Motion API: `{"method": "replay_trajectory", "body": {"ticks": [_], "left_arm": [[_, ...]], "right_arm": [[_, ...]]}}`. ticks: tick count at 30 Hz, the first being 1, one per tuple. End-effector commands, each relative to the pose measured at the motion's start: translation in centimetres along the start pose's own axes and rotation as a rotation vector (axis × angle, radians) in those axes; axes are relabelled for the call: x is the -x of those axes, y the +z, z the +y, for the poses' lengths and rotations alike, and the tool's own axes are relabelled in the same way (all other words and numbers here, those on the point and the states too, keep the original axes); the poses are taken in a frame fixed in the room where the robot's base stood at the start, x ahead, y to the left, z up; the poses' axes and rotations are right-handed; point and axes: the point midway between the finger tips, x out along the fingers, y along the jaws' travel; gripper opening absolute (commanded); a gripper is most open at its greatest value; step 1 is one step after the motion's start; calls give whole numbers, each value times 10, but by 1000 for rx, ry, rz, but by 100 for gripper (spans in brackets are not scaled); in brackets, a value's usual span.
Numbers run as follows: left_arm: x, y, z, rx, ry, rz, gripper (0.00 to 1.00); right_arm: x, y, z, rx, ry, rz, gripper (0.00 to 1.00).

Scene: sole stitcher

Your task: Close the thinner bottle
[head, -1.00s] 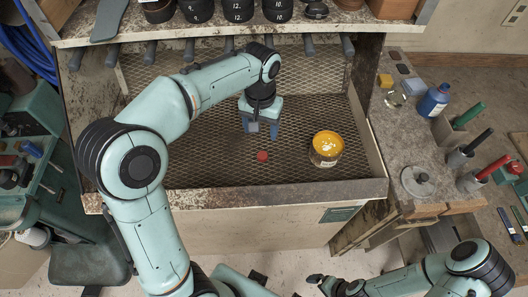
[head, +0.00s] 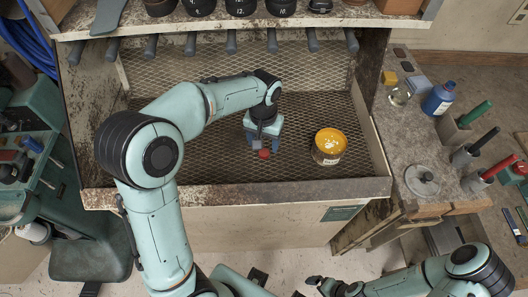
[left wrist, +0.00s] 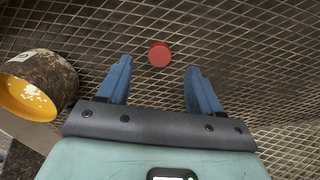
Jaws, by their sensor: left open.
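A blue bottle with a pale label (head: 438,99) stands upright on the bench at the right; its neck is too small to read clearly. A round red cap (head: 264,154) lies on the wire mesh of the bin. My left gripper (head: 263,146) points down over the mesh, close to the cap. In the left wrist view its blue fingers (left wrist: 158,70) are apart and empty, and the red cap (left wrist: 159,54) shows just beyond the gap between the fingertips. My right gripper (head: 322,284) is small and dark at the bottom; its fingers are unclear.
An open can of yellow content (head: 329,146) stands on the mesh right of my left gripper; the can (left wrist: 38,84) is at left in the wrist view. The bin's front wall (head: 240,192) is a raised edge. A glass jar (head: 400,95) stands near the bottle.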

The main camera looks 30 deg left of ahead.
Motion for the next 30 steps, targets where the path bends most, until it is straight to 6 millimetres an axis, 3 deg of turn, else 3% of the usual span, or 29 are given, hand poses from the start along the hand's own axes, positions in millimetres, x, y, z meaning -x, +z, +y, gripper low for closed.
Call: {"method": "replay_trajectory", "body": {"ticks": [10,23,28,30], "left_arm": [[-46,-4,0,0,-1,-4,65],[-51,-4,0,0,0,-1,65],[-51,-4,0,0,0,-1,10],[-51,-4,0,0,0,-1,6]], "right_arm": [[-1,0,0,0,0,-1,100],[-1,0,1,0,0,-1,100],[-1,1,1,0,0,-1,100],[-1,1,1,0,0,-1,100]]}}
